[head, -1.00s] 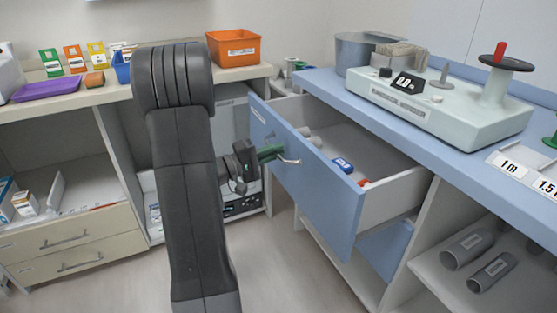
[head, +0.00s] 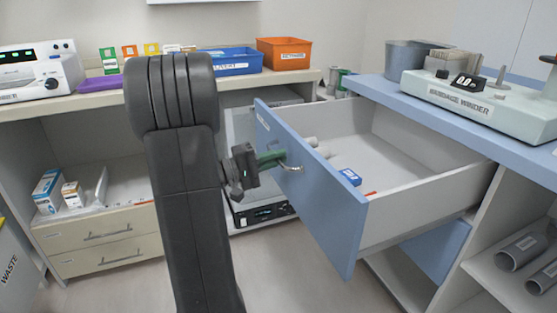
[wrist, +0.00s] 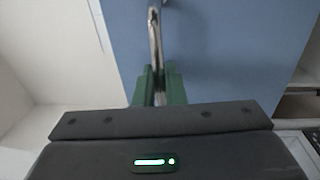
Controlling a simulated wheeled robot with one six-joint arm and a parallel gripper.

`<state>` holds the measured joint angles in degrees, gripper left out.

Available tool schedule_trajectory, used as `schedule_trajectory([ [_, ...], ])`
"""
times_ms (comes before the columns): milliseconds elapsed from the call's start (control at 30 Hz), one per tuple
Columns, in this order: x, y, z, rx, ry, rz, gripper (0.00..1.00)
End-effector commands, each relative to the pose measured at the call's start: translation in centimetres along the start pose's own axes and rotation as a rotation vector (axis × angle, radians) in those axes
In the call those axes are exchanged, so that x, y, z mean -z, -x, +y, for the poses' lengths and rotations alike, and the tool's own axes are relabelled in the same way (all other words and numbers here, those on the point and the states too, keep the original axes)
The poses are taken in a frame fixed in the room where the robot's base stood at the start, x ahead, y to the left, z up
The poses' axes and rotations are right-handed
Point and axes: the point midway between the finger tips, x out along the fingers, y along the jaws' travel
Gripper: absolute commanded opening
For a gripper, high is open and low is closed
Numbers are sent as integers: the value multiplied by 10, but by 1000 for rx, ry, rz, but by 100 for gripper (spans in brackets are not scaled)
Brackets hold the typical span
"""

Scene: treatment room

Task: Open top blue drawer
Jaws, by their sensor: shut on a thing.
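The top blue drawer (head: 318,205) is pulled far out of the blue-topped counter, and its white inside shows. A silver bar handle (head: 290,168) is on its front. My gripper (head: 271,158) with green fingers is at the handle. In the wrist view the green fingers (wrist: 159,88) are closed around the handle (wrist: 155,40), with the blue drawer front (wrist: 225,50) just beyond. A blue item (head: 350,176) and pale rolls (head: 312,143) lie in the drawer.
A lower blue drawer (head: 437,248) sits beneath. A bandage winder (head: 480,105) stands on the blue counter (head: 400,97). A blue bin (head: 232,66) and an orange bin (head: 284,50) stand on the beige counter at the left. Floor is free below the open drawer.

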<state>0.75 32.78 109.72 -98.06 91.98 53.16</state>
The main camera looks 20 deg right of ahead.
Motion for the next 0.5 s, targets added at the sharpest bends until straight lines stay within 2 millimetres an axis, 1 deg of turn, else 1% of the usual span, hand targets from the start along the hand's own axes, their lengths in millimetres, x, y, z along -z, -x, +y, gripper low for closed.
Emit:
schedule_trajectory([
  [333,0,0,0,1,1,-1,0],
  [367,0,0,0,1,1,-1,14],
  [400,0,0,0,1,0,-1,22],
  [433,0,0,0,1,0,-1,25],
  [500,0,0,0,1,0,-1,25],
])
